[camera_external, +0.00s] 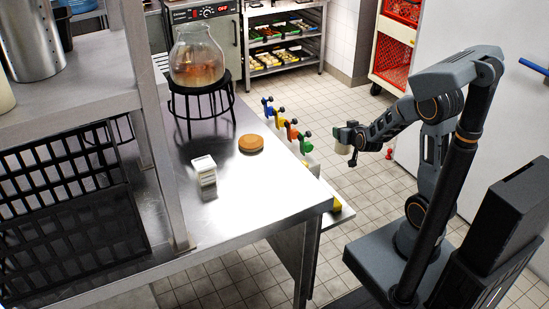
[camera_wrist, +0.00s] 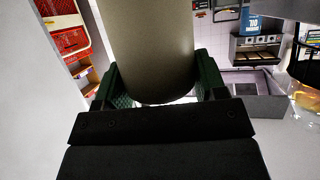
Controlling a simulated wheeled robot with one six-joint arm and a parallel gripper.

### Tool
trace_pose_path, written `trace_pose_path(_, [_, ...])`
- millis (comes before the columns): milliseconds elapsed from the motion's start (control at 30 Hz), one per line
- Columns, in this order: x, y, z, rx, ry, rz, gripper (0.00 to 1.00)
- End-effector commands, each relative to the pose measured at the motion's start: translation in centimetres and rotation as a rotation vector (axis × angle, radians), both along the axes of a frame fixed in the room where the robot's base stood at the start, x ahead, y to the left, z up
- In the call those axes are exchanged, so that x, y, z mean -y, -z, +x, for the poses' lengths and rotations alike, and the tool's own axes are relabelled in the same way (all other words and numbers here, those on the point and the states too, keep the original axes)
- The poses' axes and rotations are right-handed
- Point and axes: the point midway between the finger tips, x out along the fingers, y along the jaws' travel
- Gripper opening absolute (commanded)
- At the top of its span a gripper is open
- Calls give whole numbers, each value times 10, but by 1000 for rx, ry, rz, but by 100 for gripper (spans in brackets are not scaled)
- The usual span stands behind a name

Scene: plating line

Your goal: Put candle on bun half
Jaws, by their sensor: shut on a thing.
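The candle (camera_wrist: 152,40), a plain beige cylinder, stands between the green-padded fingers of my gripper (camera_wrist: 162,82) in the wrist view. My gripper is shut on it. In the external view my gripper (camera_external: 350,136) holds the small pale candle (camera_external: 342,149) in the air, to the right of the steel table and clear of it. The bun half (camera_external: 251,143) is a round, orange-brown disc. It lies on the table near its right edge, apart from my gripper and to its left.
On the steel table (camera_external: 235,210) a white box-like stack (camera_external: 204,170) stands left of the bun half. A glass jar (camera_external: 197,60) sits on a black stand behind it. Coloured dispensers (camera_external: 291,130) line the table's right edge. A shelf post (camera_external: 157,130) rises at left.

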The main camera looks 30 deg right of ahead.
Motion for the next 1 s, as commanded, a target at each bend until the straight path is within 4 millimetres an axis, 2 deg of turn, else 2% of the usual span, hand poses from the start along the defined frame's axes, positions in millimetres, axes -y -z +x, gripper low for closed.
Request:
trace_pose_path(133, [22,8,-3,-2,56,-6,34])
trace_pose_path(200, [26,3,-3,0,67,-8,34])
trace_pose_path(467, [-2,-30,4,6,-16,-7,34])
trace_pose_path(667, [-41,-68,10,11,-136,2,34])
trace_pose_path(767, [-66,-94,13,17,-220,6,34])
trace_pose_path(1000, [-158,-180,8,29,-532,12,34])
